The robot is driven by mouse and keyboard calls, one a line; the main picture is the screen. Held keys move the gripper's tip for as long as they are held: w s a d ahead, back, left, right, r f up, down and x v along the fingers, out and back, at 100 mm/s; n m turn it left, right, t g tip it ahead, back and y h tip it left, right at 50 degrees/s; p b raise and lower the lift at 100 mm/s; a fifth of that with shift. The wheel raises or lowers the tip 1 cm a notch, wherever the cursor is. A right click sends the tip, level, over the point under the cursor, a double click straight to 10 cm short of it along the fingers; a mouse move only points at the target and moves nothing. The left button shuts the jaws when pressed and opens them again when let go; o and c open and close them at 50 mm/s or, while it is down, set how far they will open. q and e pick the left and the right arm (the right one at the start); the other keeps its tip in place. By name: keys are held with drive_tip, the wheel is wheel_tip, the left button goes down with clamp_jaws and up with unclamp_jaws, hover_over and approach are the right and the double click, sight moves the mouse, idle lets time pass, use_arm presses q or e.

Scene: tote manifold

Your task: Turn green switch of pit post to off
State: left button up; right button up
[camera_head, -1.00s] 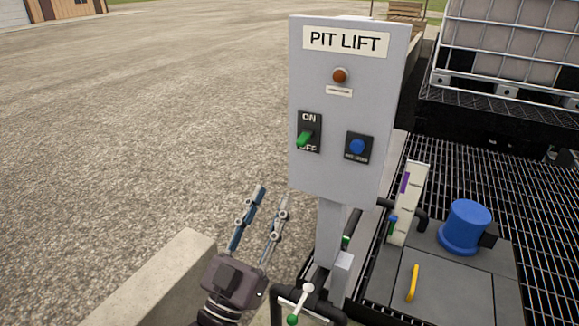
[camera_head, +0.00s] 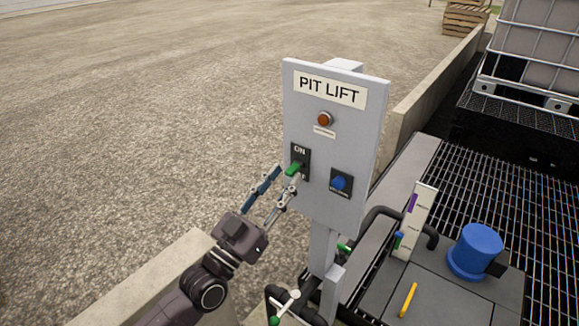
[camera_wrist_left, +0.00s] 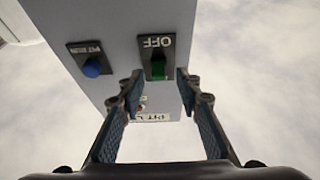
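The pit post is a grey panel (camera_head: 345,120) on a pole, labelled PIT LIFT. Its green switch (camera_head: 293,170) sits on a black ON/OFF plate at the panel's left side; the lower part of the plate is partly hidden by the switch and gripper. My left gripper (camera_head: 282,178) is open, its fingertips close to the switch from the lower left. In the left wrist view, upside down, the green switch (camera_wrist_left: 158,70) shows between the two open fingers, next to the OFF label. Contact cannot be told. My right gripper is not in view.
A blue button (camera_head: 340,182) is right of the switch, and a red-brown lamp (camera_head: 323,119) is above. Pipes and a valve handle (camera_head: 287,303) stand below the panel. A low concrete wall (camera_head: 150,285) runs at lower left. A blue motor cap (camera_head: 475,250) is at right.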

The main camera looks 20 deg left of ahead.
sight(293, 169)
use_arm(q)
drive_tip(key=shift+w+d+r, duration=0.3)
drive_tip(key=shift+w+r, duration=0.05)
drive_tip(key=shift+w, duration=0.2)
drive_tip(key=shift+w+d+r+p, duration=0.2)
drive_tip(key=shift+w+p, duration=0.1)
drive_tip(key=shift+w, duration=0.25)
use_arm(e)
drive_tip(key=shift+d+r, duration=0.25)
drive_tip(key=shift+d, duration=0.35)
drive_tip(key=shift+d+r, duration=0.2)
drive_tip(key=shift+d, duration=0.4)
use_arm(q)
drive_tip(key=shift+f, duration=0.1)
drive_tip(key=shift+c, duration=0.4)
